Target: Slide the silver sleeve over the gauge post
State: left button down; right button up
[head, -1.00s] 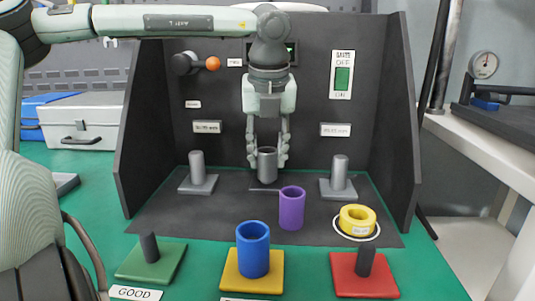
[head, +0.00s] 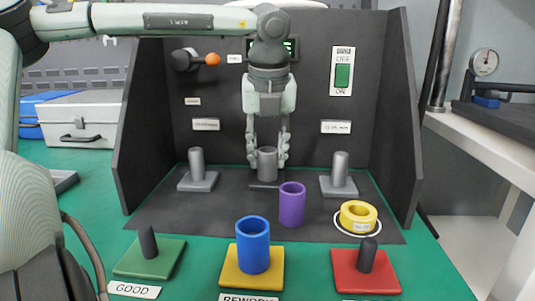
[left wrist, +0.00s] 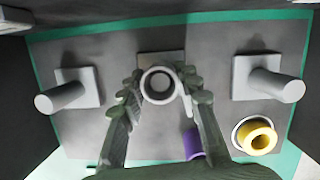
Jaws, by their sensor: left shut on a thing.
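The silver sleeve (head: 267,164) is a grey open tube, held upright near the middle of the dark mat. My left gripper (head: 267,158) points straight down and is shut on it, one finger on each side. In the left wrist view the sleeve (left wrist: 159,84) shows its round mouth between the fingertips. Two grey posts on square bases stand apart from it, a left post (head: 197,165) and a right post (head: 340,168). The panel labels are too blurred to tell which is the gauge post. My right gripper is not in view.
A purple tube (head: 292,205) stands close in front of the sleeve. A yellow ring (head: 358,215) lies at right. In front are a green base (head: 172,262), a blue tube (head: 253,245) on a yellow base, and a red base (head: 345,285). Dark side walls flank the mat.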

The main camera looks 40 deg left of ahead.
pick_arm(q)
jog(key=shift+b, duration=0.35)
dwell(0.7)
jog(key=shift+f, duration=0.1)
jog(key=c, duration=1)
grip_release()
notch_tip(320, 180, up, 9)
jog(key=p, duration=0.5)
